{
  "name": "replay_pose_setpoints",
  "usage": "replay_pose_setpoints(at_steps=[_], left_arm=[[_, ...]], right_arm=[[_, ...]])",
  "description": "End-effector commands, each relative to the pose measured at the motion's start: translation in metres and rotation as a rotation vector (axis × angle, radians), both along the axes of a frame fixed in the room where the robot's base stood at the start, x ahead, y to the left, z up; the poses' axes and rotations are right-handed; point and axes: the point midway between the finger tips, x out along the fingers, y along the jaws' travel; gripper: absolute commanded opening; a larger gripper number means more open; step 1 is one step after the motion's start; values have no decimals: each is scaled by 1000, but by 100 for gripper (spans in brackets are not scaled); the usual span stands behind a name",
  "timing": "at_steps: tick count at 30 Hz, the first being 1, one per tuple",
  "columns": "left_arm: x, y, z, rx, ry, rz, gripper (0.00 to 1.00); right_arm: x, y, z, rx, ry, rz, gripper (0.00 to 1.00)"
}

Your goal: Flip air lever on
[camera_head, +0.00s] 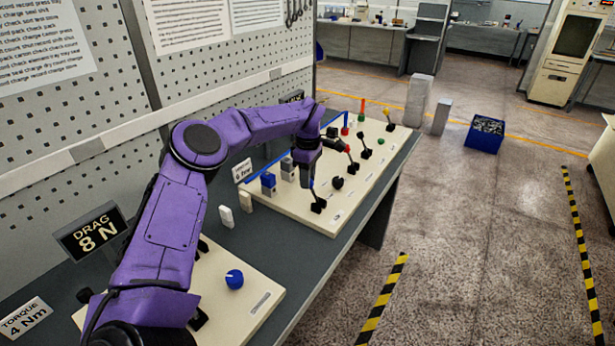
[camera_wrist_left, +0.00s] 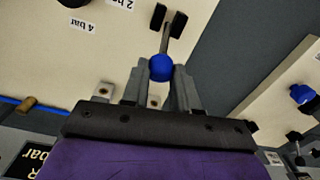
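A lever with a blue ball knob (camera_wrist_left: 161,68) and a black pivot base stands on the cream panel (camera_wrist_left: 100,57). In the head view, the lever's black base (camera_head: 318,205) shows below my left gripper (camera_head: 310,172), and the knob is hidden there. In the left wrist view, the two fingers of my left gripper (camera_wrist_left: 161,78) stand on either side of the blue knob, which fills the gap between their tips. My right gripper is not in view.
A nearer panel has a blue knob (camera_head: 234,279). A pegboard wall (camera_head: 70,130) rises behind the bench.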

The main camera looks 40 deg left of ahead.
Motion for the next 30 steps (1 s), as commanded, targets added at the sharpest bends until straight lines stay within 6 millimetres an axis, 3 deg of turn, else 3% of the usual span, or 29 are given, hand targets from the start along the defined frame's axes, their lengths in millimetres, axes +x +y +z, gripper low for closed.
replay_pose_setpoints(at_steps=[1, 2, 14, 30], left_arm=[[0, 0, 0, 0, 0, 0, 8], [0, 0, 0, 0, -1, -1, 0], [1, -5, 3, 49, 5, -3, 0], [6, -46, 12, 481, 53, -8, 0]], right_arm=[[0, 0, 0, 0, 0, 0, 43], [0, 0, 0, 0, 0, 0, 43], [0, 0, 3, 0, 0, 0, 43], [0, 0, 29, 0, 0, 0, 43]])
